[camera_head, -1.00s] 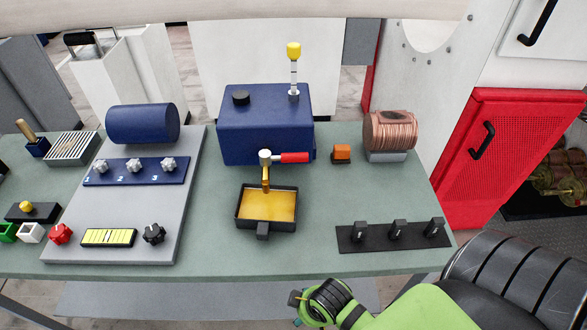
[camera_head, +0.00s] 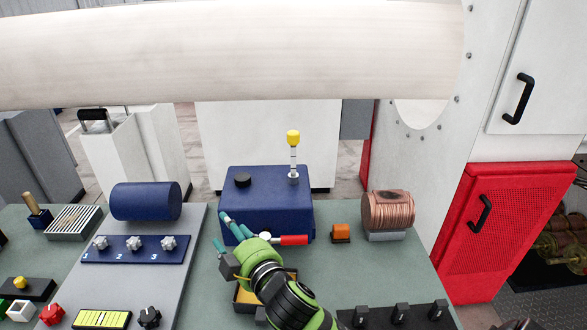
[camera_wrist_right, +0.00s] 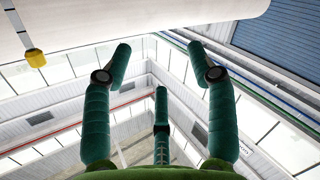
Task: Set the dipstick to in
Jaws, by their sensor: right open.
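The dipstick (camera_head: 293,157) stands upright from a collar on top of the blue tank (camera_head: 265,213). It has a yellow knob, and a length of pale shaft shows between knob and collar. The knob also shows at the upper left of the right wrist view (camera_wrist_right: 36,58). My right gripper (camera_head: 222,232) is open and empty, with its green fingers in front of the tank's lower left face, below and left of the dipstick. Its fingers are spread in the wrist view. My arm hides part of the valve and the drip tray (camera_head: 246,297). My left gripper is out of view.
A red-handled valve (camera_head: 293,240) sits at the tank's front. An orange block (camera_head: 341,233) and a copper coil (camera_head: 388,211) stand to the right. A grey panel with a blue cylinder (camera_head: 146,201) is at left. A large pale roller (camera_head: 230,55) spans above.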

